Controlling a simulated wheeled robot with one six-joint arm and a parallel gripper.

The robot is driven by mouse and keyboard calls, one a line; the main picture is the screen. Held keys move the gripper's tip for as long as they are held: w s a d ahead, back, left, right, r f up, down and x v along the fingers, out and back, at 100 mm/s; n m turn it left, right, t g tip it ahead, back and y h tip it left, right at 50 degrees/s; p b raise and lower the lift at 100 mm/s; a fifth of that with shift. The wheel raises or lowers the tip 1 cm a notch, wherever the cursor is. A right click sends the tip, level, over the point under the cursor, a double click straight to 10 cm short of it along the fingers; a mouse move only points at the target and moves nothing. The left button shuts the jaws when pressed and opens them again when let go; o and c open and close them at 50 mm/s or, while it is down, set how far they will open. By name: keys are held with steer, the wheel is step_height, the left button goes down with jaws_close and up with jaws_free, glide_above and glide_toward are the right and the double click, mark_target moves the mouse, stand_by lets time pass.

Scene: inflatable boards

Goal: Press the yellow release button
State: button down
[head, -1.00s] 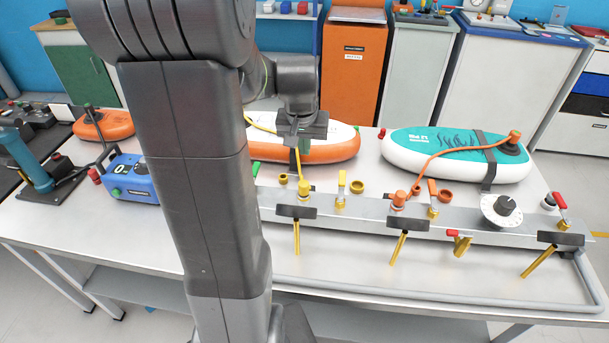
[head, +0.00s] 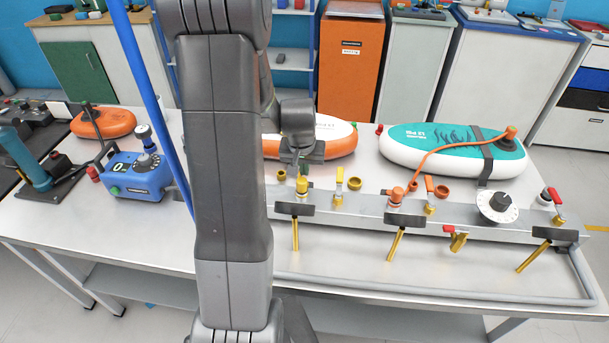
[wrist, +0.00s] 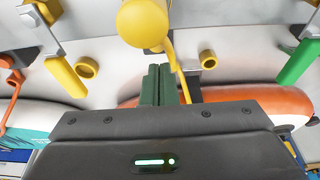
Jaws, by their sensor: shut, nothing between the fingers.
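A yellow coupling (head: 302,186) stands on the grey rail of the bench, beside a yellow-handled valve (head: 339,180). In the wrist view, a round yellow piece (wrist: 143,22) shows large at the top centre; I take it to be the button on this coupling. My gripper (head: 303,166) is just above the coupling in the head view. Its dark green fingers (wrist: 162,70) are shut and empty, below the yellow piece in the wrist picture. I cannot tell whether they touch it. A yellow hose (wrist: 177,65) shows close beside the fingers.
An orange coupling (head: 396,196) with an orange hose to the teal board (head: 440,150) stands to the right. An orange-and-white board (head: 335,138) lies behind my gripper. A blue pump box (head: 137,178) is at left.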

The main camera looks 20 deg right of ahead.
steer(key=shift+s+f, duration=0.2)
steer(key=shift+f, duration=1.35)
